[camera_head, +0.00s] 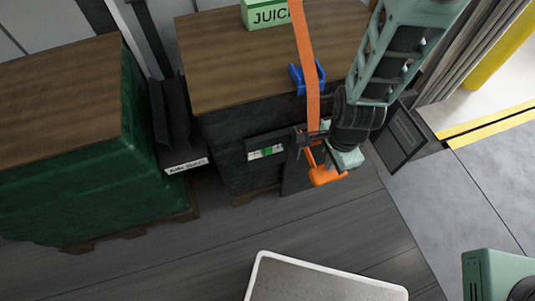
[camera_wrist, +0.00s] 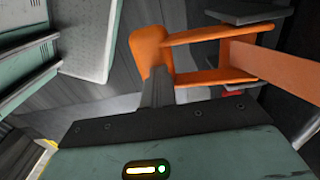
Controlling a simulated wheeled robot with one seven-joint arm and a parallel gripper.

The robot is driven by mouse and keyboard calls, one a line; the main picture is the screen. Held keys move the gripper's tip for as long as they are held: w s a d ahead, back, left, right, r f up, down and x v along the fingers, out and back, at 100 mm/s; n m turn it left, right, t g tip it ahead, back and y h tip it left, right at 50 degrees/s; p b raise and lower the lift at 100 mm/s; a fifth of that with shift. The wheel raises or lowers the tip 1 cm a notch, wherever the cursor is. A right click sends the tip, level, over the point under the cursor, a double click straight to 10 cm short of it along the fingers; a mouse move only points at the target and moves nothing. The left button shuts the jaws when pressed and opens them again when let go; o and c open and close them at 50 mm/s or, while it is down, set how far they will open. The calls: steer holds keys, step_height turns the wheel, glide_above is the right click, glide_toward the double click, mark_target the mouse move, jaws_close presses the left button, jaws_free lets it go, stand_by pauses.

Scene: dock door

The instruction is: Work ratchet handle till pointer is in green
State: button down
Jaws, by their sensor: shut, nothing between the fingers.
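An orange strap (camera_head: 305,60) runs down over the edge of the wooden-topped dark load. At its lower end is a dark ratchet (camera_head: 308,138) with an orange handle (camera_head: 328,176) that sticks out low from the load's front. A white gauge with a green band (camera_head: 266,152) sits left of the ratchet; its pointer is too small to make out. My gripper (camera_wrist: 157,78) is shut and empty. In the wrist view its dark fingers end right by the orange handle (camera_wrist: 150,48); I cannot tell whether they touch. In the head view, my wrist hides part of the ratchet area.
A blue corner guard (camera_head: 306,76) sits under the strap at the top edge. A green box marked JUICE (camera_head: 265,14) stands on top. A green-wrapped load (camera_head: 70,160) is at left. A dark panel (camera_head: 402,138) stands close on the right. The grey floor (camera_head: 220,240) in front is open.

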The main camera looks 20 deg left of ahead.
steer(key=shift+r, duration=0.1)
step_height(320, 180, up, 6)
steer(key=p, duration=0.6)
stand_by(0.6)
step_height(320, 180, up, 5)
steer(key=p, duration=0.5)
stand_by(0.4)
